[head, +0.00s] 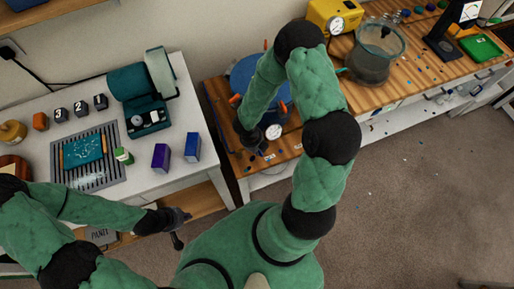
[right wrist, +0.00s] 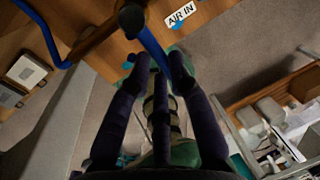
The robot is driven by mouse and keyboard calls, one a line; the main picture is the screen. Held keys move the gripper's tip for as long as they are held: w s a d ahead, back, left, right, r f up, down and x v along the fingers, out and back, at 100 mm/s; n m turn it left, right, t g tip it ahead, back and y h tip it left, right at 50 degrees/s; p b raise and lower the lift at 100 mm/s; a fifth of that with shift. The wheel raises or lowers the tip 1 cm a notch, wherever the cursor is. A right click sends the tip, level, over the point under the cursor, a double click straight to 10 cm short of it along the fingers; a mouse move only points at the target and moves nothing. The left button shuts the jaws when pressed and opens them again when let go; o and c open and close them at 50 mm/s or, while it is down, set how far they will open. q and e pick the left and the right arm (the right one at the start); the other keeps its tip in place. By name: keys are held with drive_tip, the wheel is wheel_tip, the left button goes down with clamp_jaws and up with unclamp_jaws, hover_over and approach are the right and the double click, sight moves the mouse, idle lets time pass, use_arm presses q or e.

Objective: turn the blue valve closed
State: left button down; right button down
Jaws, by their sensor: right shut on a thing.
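The blue valve's handle (right wrist: 152,45) is a flat blue lever in the right wrist view, running down from a dark round fitting beside an "AIR IN" label (right wrist: 180,14). My right gripper (right wrist: 162,66) is shut on the lever, with its dark fingertips on either side of it. In the head view my right gripper (head: 256,146) is low at the front of the blue pot (head: 245,75), next to a round gauge (head: 273,131). The valve cannot be made out there. My left gripper (head: 179,227) is open and empty, in front of the white table.
A blue hose (right wrist: 42,30) runs near the valve. The pot has orange clamps and stands on a wooden bench (head: 222,100) with a yellow machine (head: 334,15) and a clear vessel (head: 375,55). A white table (head: 192,105) holds bottles and boxes. Open floor lies at right.

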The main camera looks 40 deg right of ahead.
drive_tip(key=c, duration=1.1)
unclamp_jaws()
drive_tip(key=r, duration=0.4)
drive_tip(key=a+r, duration=0.1)
drive_tip(key=r, duration=0.3)
drive_tip(key=a+r, duration=0.1)
drive_tip(key=r, duration=0.2)
drive_tip(key=shift+w+a+r, duration=0.1)
drive_tip(key=shift+w+r, duration=0.2)
drive_tip(key=shift+r, duration=0.1)
